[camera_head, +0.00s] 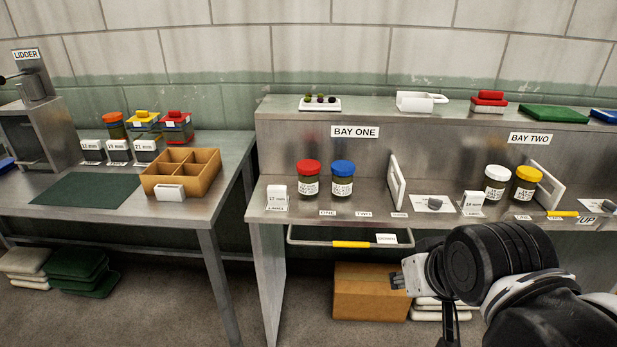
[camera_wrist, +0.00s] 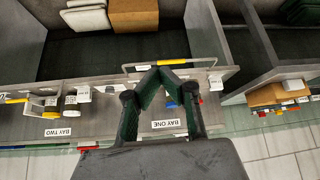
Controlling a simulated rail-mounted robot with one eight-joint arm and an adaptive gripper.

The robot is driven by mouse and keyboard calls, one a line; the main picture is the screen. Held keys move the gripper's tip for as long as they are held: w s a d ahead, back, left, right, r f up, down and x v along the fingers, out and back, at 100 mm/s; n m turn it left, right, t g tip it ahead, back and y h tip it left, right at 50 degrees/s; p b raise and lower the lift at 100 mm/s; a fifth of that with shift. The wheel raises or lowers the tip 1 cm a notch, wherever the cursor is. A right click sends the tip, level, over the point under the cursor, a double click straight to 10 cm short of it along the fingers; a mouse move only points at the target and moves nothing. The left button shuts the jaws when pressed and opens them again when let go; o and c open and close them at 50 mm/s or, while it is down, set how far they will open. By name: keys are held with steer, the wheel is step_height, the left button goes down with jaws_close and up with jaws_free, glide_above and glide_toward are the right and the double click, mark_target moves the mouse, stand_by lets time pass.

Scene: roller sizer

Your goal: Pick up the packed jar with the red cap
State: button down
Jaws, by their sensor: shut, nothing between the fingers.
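The jar with the red cap (camera_head: 308,180) stands upright on the Bay One shelf, dark-filled with a white label. A similar jar with a blue cap (camera_head: 343,180) stands just to its right. In the wrist view, a small bit of red (camera_wrist: 202,98) and a bit of blue (camera_wrist: 170,104) show beside and between my fingers. The jars are mostly hidden there. My gripper (camera_wrist: 159,66) has its fingertips together and holds nothing. In the head view my arm is at the lower right, in front of the shelf and apart from the jars; its fingertips are not clear there.
A yellow-gripped front rail (camera_head: 350,244) runs below the shelf edge. A white upright divider (camera_head: 396,183) stands right of the jars, a 17 mm label block (camera_head: 277,196) left. White-capped (camera_head: 495,186) and yellow-capped (camera_head: 525,186) jars stand in Bay Two. The left table holds a wooden divided box (camera_head: 181,170).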

steer(key=c, duration=0.6)
jaws_free()
steer(key=shift+o, duration=0.2)
